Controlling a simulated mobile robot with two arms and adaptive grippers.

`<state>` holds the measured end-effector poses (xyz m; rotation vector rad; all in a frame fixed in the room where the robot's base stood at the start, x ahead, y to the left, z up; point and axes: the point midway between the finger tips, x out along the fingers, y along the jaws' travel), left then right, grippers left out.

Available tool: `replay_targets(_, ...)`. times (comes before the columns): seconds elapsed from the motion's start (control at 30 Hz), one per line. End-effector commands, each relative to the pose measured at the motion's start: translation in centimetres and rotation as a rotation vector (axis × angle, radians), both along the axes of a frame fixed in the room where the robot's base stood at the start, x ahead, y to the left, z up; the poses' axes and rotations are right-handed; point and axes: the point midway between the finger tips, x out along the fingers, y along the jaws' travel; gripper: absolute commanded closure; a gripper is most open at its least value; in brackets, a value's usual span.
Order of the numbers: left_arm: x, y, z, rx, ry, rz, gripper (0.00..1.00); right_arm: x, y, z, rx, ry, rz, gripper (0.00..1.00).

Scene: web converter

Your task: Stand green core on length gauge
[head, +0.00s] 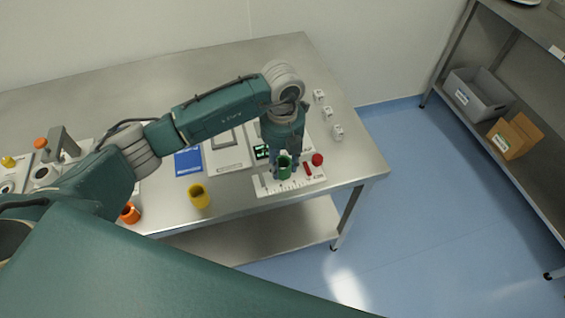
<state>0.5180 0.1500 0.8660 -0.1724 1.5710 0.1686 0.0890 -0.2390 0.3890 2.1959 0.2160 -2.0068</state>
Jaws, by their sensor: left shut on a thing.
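The green core (284,170) is a short hollow tube near the table's front right edge. My left gripper (284,158) reaches down from above and is shut on the green core. The core is upright over the white length gauge (268,188), a flat plate with dark scale marks along its front. I cannot tell whether the core's bottom touches the gauge. The gripper and wrist hide part of the gauge's back and the small display behind it. My right gripper is not in view.
A yellow core (200,197) and an orange core (130,213) stand on the table to the left. A blue card (188,162) and several small white blocks (338,131) lie on the metal table (345,165).

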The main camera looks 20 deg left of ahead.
Motion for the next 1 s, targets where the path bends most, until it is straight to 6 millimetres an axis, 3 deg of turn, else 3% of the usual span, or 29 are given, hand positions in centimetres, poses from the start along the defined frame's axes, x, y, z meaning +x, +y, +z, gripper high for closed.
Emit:
replay_targets(0.43,0.0,0.0,-1.4,-0.001,-0.001,0.000,0.88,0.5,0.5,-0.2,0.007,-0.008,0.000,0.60)
replay_targets(0.47,0.0,0.0,-1.3,-0.001,-0.001,0.000,0.60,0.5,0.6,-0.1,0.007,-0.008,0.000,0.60)
replay_targets(0.53,0.0,0.0,-1.2,-0.001,-0.001,0.000,0.46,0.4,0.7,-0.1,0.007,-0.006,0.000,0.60)
replay_targets(0.83,0.0,0.0,-1.1,-0.001,-0.001,0.000,0.45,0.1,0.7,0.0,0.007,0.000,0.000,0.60)
replay_targets(1.0,0.2,0.0,0.2,-0.002,-0.005,-0.001,0.45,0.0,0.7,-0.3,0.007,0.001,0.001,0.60)
